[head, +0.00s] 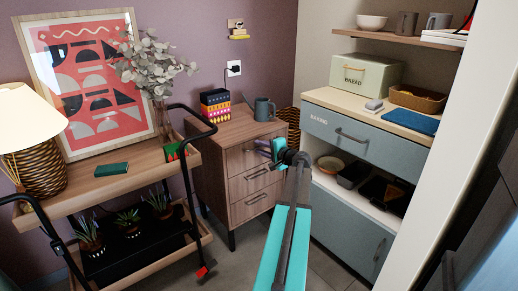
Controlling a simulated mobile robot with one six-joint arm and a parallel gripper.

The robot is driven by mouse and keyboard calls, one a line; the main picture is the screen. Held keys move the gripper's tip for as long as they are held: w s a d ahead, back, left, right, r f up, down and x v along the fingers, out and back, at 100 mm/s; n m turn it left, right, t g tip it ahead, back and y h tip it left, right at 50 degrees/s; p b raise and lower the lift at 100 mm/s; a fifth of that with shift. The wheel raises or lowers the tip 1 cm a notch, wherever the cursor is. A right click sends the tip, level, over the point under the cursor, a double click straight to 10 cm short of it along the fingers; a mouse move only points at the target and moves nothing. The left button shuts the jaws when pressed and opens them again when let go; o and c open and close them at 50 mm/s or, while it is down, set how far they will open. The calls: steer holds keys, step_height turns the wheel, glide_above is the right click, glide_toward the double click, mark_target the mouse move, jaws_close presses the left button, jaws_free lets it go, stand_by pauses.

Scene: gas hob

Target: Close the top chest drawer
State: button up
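The wooden chest (212,175) stands against the back wall and has three drawers with dark bar handles. Its top drawer (240,159) faces toward the right front. The right part of that drawer front is hidden behind my gripper. No clear gap shows around the top drawer, and I cannot tell whether it stands slightly out. My gripper (268,150), teal and dark, is in front of the right side of the top drawer. Its fingers are small and partly overlapped by the wrist, so their opening is unclear. I cannot tell whether it touches the drawer.
Patterned boxes (215,104) and a blue-grey mug (264,109) stand on the chest. A wooden trolley (121,192) with plants is at the left. A blue-grey cabinet (350,227) with a drawer (371,146) is close on the right. Grey floor shows in front of the chest.

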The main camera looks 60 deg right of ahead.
steer(key=p+v, duration=0.2)
steer(key=v, duration=1.1)
steer(key=shift+a, duration=0.1)
